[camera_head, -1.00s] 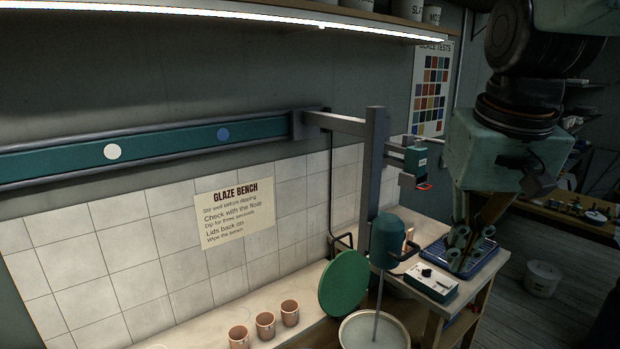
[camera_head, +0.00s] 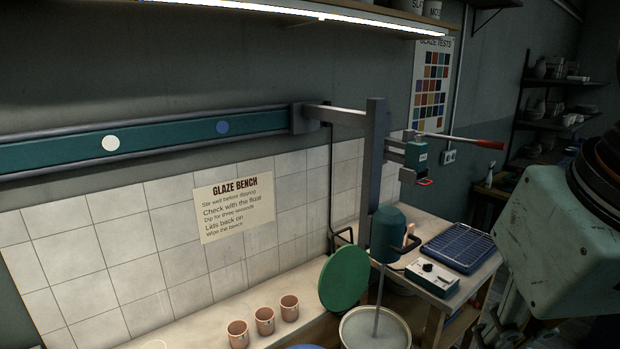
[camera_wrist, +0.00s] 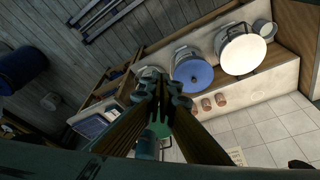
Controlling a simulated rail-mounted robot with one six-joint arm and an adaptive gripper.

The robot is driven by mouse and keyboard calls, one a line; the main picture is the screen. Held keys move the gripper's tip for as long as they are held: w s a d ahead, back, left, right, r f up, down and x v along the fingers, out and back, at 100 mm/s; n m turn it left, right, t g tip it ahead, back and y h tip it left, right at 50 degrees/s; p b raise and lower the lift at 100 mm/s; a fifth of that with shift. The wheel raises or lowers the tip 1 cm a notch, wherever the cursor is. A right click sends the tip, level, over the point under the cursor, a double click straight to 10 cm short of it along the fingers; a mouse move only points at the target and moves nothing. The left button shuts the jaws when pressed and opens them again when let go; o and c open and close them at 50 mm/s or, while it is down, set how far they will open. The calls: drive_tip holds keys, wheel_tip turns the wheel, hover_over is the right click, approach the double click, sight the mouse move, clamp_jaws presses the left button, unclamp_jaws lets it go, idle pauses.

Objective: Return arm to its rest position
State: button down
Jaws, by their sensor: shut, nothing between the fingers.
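My gripper (camera_wrist: 162,92) is in the middle of the wrist view, its two long fingers converging with the tips together and nothing between them. In the head view my arm is at the right edge, and the gripper itself is mostly out of frame at the lower right. It is clear of the bench, to the right of the blue rack (camera_head: 458,248).
A mixer (camera_head: 387,235) with a red-handled lever (camera_head: 470,141) stands over an open bucket (camera_head: 374,332). A blue lid (camera_wrist: 193,74) shows in the wrist view.

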drive_tip(key=s, duration=0.1)
drive_tip(key=s+f, duration=0.1)
drive_tip(key=shift+s+a+f, duration=0.15)
drive_tip(key=shift+s, duration=0.2)
drive_tip(key=shift+w, duration=0.1)
drive_tip(key=w+d+r+m+g+p, duration=0.1)
drive_tip(key=w+d+r+m+p, duration=0.2)
drive_tip(key=w, duration=0.6)
drive_tip(key=w+d+r+m+p, duration=0.1)
drive_tip(key=w+r+m, duration=0.3)
drive_tip(key=w, duration=0.6)
drive_tip(key=w+d+f+m+g+p, duration=0.1)
drive_tip(key=w+d+m+p, duration=0.2)
drive_tip(key=w, duration=0.6)
drive_tip(key=w+d+f+m+p, duration=0.1)
drive_tip(key=w+d+f+m, duration=0.15)
drive_tip(key=w+m, duration=0.45)
drive_tip(key=w+d+f+m+g+p, duration=0.1)
drive_tip(key=w+d+f+m+p, duration=0.2)
drive_tip(key=w+d+f, duration=0.6)
drive_tip(key=w+d+f+m+p, duration=0.4)
drive_tip(key=w+d+f+m, duration=0.4)
drive_tip(key=w+f, duration=0.6)
drive_tip(key=shift+w+d+g, duration=0.4)
drive_tip(key=shift+w, duration=0.55)
